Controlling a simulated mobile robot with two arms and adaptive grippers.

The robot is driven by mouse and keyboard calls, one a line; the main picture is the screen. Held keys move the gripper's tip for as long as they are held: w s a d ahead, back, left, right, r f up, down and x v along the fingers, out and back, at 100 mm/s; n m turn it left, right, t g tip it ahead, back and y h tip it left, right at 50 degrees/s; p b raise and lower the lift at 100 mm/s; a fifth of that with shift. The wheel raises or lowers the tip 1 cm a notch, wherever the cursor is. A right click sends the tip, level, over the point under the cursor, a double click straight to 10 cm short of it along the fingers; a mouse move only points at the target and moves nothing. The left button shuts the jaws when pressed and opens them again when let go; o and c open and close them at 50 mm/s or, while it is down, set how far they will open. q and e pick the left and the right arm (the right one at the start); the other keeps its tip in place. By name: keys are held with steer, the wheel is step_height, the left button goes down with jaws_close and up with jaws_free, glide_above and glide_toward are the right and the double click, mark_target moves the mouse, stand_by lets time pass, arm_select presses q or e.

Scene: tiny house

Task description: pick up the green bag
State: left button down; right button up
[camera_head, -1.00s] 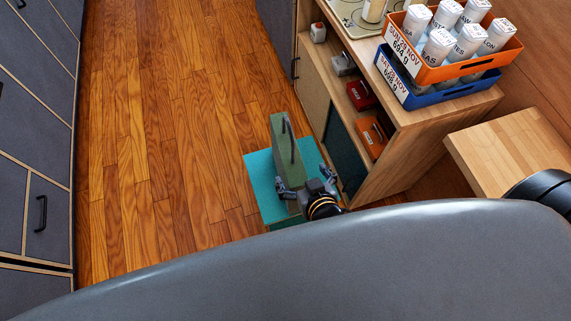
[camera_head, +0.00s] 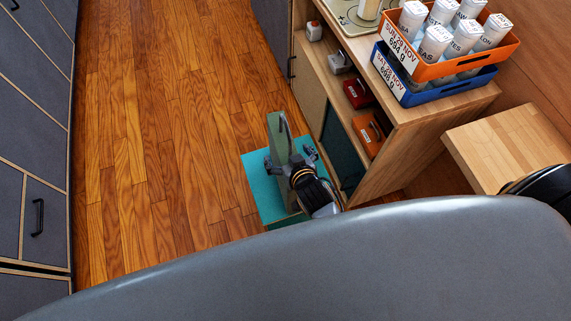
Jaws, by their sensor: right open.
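The green bag (camera_head: 276,128) is a slim upright block with a dark handle, standing on a teal surface (camera_head: 256,176) low beside the wooden cabinet. My right gripper (camera_head: 290,158) is open, its fingers spread to either side of the bag. The gripper and wrist hide much of the bag's near and lower part. I cannot tell whether the fingers touch it. My left gripper does not show.
The wooden cabinet (camera_head: 399,157) stands just right of the bag, with red and orange boxes on its shelf. Orange (camera_head: 470,62) and blue (camera_head: 431,97) crates of white bottles sit on top. Grey drawers (camera_head: 37,135) line the left. The wooden floor (camera_head: 165,120) between is clear.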

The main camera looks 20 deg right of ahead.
steer(key=c, duration=1.8)
steer(key=shift+c, duration=0.8)
steer(key=shift+r, duration=0.1)
